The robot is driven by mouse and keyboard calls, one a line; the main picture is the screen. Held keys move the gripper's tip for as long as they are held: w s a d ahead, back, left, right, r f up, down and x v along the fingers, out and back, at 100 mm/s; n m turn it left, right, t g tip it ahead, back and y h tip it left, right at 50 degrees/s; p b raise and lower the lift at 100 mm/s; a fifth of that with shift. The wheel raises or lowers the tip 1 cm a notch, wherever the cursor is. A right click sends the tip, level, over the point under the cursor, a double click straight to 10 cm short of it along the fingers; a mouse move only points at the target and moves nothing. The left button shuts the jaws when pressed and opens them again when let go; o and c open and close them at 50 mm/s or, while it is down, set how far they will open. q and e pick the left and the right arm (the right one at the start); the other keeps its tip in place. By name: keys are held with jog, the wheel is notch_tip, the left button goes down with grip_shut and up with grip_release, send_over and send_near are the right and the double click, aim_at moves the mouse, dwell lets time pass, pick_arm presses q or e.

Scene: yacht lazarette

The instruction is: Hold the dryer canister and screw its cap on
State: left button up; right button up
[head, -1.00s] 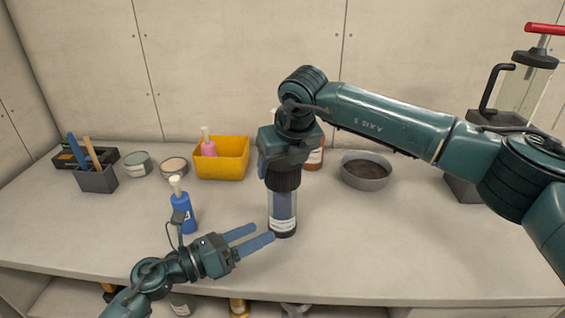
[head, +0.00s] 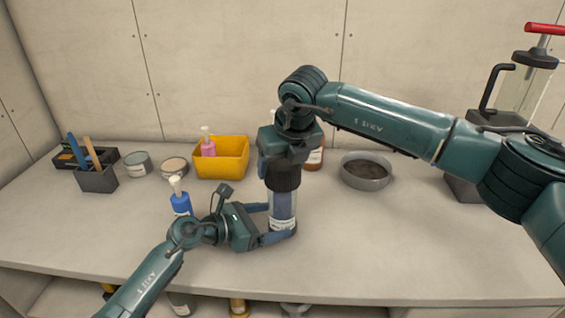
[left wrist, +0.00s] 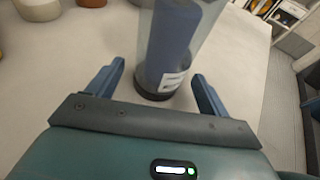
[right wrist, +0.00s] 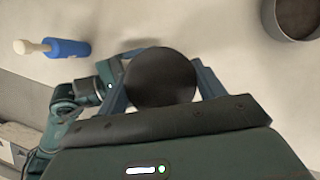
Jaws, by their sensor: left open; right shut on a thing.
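The dryer canister (head: 283,208), a clear upright cylinder with a dark blue core and a white label, stands on the bench; it also shows in the left wrist view (left wrist: 174,45). Its black ribbed cap (head: 283,178) is at its top, and the right wrist view shows the cap's round top (right wrist: 160,77). My right gripper (head: 283,160) is shut on the cap from above. My left gripper (head: 280,222) is open low at the canister, one finger on each side, with gaps visible in the left wrist view (left wrist: 160,88). I cannot tell how the cap's thread sits.
A blue pump bottle (head: 180,200) stands left of my left gripper. Behind are a yellow bin (head: 232,160) with a pink bottle, two round tins (head: 138,163), a dark tool holder (head: 97,180) and a grey bowl (head: 366,178). The bench at front right is clear.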

pick_arm(q)
jog(key=shift+x, duration=1.3)
jog(key=shift+c, duration=0.5)
jog(key=shift+a, duration=0.1)
jog(key=c, duration=0.8)
jog(key=shift+o, duration=0.2)
